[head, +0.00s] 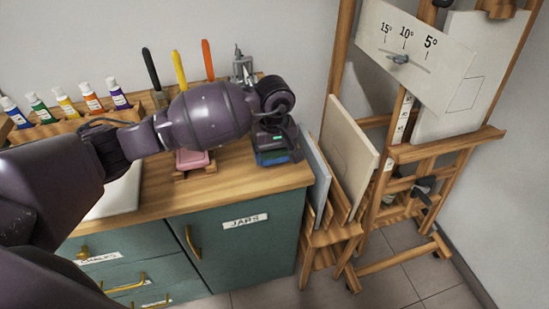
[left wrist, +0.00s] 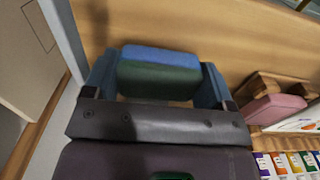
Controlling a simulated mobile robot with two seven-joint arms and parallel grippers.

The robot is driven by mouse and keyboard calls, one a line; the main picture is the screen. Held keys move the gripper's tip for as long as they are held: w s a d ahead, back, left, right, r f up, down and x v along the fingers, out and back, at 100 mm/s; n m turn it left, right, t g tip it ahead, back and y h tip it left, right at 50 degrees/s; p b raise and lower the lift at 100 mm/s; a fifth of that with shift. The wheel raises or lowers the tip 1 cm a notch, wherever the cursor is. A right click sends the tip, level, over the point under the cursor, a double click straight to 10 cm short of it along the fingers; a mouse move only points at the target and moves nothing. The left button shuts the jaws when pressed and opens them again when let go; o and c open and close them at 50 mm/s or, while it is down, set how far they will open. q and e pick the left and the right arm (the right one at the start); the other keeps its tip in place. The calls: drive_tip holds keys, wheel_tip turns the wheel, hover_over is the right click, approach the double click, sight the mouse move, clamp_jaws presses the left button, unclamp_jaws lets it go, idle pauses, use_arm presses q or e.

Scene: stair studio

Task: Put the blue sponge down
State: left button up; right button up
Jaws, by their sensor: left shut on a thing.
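My left gripper (head: 274,153) is over the right end of the wooden counter in the head view, pointing down. In the left wrist view, its two blue fingers (left wrist: 157,80) are shut on the blue sponge (left wrist: 160,56), one at each end. The sponge has a blue layer and a dark green layer. In the head view the sponge is mostly hidden by the gripper. The sponge is close to the counter top (head: 235,182); I cannot tell whether it touches it. My right gripper is not in view.
A pink block (head: 192,160) sits in a wooden holder left of the gripper. Several paint tubes (head: 65,102) stand in a rack at the left. A small metal stand (head: 243,66) is behind the gripper. Panels (head: 346,158) and an easel (head: 450,150) stand right of the counter's edge.

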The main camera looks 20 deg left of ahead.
sight(275, 152)
use_arm(q)
drive_tip(key=shift+f, duration=1.1)
drive_tip(key=shift+f, duration=0.25)
drive_tip(key=o, duration=0.9)
drive_tip(key=shift+r, duration=0.1)
drive_tip(key=shift+r, duration=0.1)
wheel_tip(275, 152, up, 12)
drive_tip(key=shift+r+p, duration=0.1)
drive_tip(key=shift+p, duration=0.25)
